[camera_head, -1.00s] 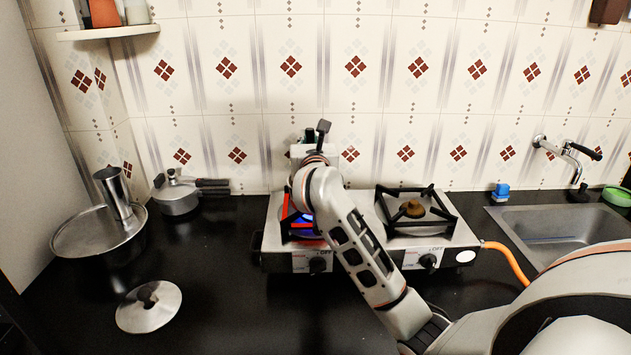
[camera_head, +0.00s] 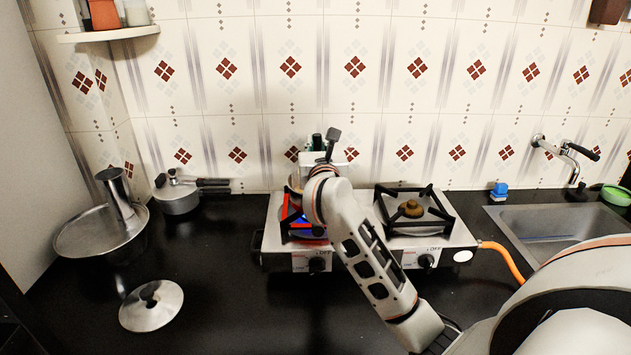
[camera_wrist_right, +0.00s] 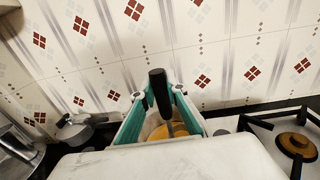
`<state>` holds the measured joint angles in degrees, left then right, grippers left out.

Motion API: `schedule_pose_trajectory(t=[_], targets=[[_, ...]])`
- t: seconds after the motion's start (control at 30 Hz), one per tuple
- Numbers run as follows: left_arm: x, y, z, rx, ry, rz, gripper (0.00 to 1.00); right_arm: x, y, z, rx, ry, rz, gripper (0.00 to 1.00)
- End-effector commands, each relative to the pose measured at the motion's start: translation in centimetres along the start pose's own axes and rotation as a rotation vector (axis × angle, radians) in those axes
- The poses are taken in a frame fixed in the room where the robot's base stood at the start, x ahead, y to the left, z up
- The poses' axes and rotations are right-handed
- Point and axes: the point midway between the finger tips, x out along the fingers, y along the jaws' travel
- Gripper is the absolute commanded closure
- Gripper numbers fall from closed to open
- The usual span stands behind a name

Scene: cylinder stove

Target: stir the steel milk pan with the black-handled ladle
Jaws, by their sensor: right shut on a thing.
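My right gripper (camera_wrist_right: 163,95) is shut on the black-handled ladle (camera_wrist_right: 158,90), with its teal fingers on either side of the upright handle. The top of the ladle (camera_head: 333,136) sticks up above my wrist in the head view, leaning a little right. Below the handle in the wrist view, part of a vessel with yellow-orange contents, seemingly the steel milk pan (camera_wrist_right: 156,133), shows between the fingers. The ladle's shaft runs down toward those contents; its bowl is not visible. In the head view my forearm and wrist cover the pan's place over the left burner. My left gripper is not in view.
The two-burner stove (camera_head: 437,252) has a bare right burner (camera_head: 411,209). A pressure cooker (camera_head: 178,198), a wide pan (camera_head: 85,236) with a metal cup (camera_head: 117,195), and a loose lid (camera_head: 151,306) stand left. The sink (camera_head: 560,222) is right. The front-middle counter is clear.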

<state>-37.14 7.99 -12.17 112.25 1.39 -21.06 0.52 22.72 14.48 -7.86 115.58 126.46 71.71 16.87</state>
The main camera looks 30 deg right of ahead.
Motion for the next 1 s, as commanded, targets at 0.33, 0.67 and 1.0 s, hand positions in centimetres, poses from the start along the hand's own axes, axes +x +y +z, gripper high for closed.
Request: schedule_pose_trajectory(t=[0.33,0.67,1.0], targets=[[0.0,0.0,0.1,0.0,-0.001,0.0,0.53,0.1,1.4,0.2,-0.001,-0.003,-0.002,1.0],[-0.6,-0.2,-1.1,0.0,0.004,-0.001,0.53,0.0,1.4,1.4,0.0,-0.004,-0.002,1.0],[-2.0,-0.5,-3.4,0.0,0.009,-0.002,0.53,0.0,1.4,4.2,0.0,-0.002,-0.002,1.0]])
